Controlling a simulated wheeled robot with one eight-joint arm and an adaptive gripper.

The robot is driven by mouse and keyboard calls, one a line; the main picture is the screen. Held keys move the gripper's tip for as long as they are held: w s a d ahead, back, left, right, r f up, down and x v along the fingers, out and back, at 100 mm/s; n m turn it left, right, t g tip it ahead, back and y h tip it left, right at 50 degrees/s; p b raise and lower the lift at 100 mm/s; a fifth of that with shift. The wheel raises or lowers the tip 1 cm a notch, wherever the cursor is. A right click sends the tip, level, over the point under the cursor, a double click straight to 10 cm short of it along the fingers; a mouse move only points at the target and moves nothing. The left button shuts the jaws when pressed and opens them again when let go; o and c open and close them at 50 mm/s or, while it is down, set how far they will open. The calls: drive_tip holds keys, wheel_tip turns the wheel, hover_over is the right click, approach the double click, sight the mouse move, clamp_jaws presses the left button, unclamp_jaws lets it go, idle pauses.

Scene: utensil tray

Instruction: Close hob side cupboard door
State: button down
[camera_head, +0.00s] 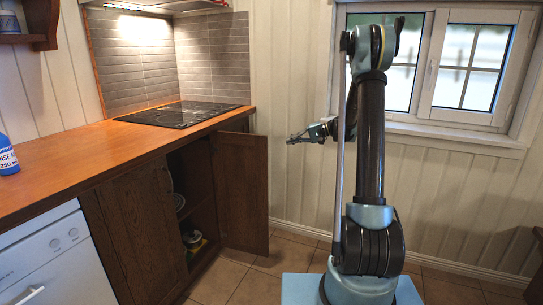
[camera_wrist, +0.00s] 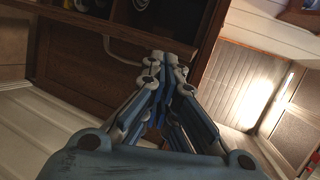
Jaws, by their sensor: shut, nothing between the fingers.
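The dark wood cupboard door (camera_head: 241,192) below the hob stands wide open, swung out from the cabinet on its far side. The open cupboard (camera_head: 198,185) shows a shelf, some dishes and a small item at the bottom. My gripper (camera_head: 290,139) is shut and empty, at about the height of the door's upper part and to its right in the head view. In the wrist view my gripper (camera_wrist: 166,60) has its fingers together in front of dark wood. I cannot tell whether it touches the door. A curved pale handle (camera_wrist: 125,42) shows beside the fingertips.
The black hob (camera_head: 180,114) sits in the wooden worktop (camera_head: 95,150). A white dishwasher (camera_head: 50,262) and a closed cupboard front (camera_head: 132,230) stand left of the opening. A blue bottle (camera_head: 7,157) is on the worktop. The tiled floor (camera_head: 262,275) before the door is clear.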

drive_tip(key=w+d+f+y, duration=0.1)
drive_tip(key=w+f+y, duration=0.2)
drive_tip(key=w+f, duration=0.5)
drive_tip(key=s+a, duration=0.3)
drive_tip(key=a, duration=0.7)
drive_tip(key=shift+s+a+f+n+y, duration=0.2)
drive_tip(key=shift+a+f+n+y, duration=0.1)
drive_tip(key=shift+a+y, duration=0.1)
drive_tip(key=shift+s, duration=0.1)
